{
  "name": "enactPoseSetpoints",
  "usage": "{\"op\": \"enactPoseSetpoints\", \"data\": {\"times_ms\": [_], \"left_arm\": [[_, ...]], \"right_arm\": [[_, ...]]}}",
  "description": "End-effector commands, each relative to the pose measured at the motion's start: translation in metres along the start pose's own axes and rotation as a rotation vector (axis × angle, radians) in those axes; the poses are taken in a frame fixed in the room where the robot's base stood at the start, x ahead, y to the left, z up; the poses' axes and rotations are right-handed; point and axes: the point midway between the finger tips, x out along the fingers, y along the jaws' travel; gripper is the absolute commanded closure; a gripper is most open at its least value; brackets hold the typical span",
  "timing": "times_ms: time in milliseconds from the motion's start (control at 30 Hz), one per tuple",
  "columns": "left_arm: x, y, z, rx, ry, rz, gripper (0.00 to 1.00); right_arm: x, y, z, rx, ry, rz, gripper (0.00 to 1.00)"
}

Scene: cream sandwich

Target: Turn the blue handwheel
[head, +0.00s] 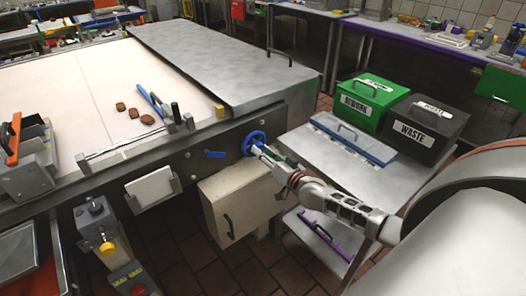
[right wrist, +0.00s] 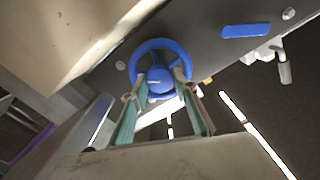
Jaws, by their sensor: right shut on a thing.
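The blue handwheel (head: 253,142) is mounted on the dark side panel of the conveyor, below the grey metal cover. My right gripper (head: 262,151) reaches it from the lower right. In the right wrist view the handwheel (right wrist: 160,62) shows as a round rim with a central hub. The two fingers of my right gripper (right wrist: 163,90) overlap the lower part of the wheel, one on each side of the hub, and are shut on it. The exact finger contact is partly hidden. My left gripper is not in view.
A blue lever (head: 215,154) sits left of the wheel on the same panel. A beige box (head: 238,205) with a handle hangs below. Brown biscuits (head: 133,112) lie on the belt.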

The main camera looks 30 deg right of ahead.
Motion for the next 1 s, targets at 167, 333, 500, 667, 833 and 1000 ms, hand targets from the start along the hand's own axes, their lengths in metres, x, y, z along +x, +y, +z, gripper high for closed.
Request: {"op": "enactPoseSetpoints", "data": {"times_ms": [167, 333, 500, 667, 833, 1000], "left_arm": [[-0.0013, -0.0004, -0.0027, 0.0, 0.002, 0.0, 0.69], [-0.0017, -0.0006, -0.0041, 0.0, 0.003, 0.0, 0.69], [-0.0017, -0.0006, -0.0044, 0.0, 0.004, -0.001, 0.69], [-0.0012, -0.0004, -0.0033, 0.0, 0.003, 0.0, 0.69], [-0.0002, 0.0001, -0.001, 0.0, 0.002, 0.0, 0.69], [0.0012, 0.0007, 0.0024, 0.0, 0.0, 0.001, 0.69]], "right_arm": [[-0.0002, -0.0002, 0.0008, 0.166, -0.003, 0.0, 0.93], [-0.0002, -0.0001, 0.0007, 0.329, -0.002, 0.0, 0.93], [-0.0002, -0.0004, 0.0015, 0.49, -0.003, 0.001, 0.93], [-0.0003, -0.0003, 0.0017, 0.642, -0.003, 0.001, 0.93], [-0.0005, -0.0003, 0.0016, 0.804, -0.003, 0.001, 0.93], [-0.0006, -0.0005, 0.0023, 0.967, -0.003, 0.001, 0.93]]}}
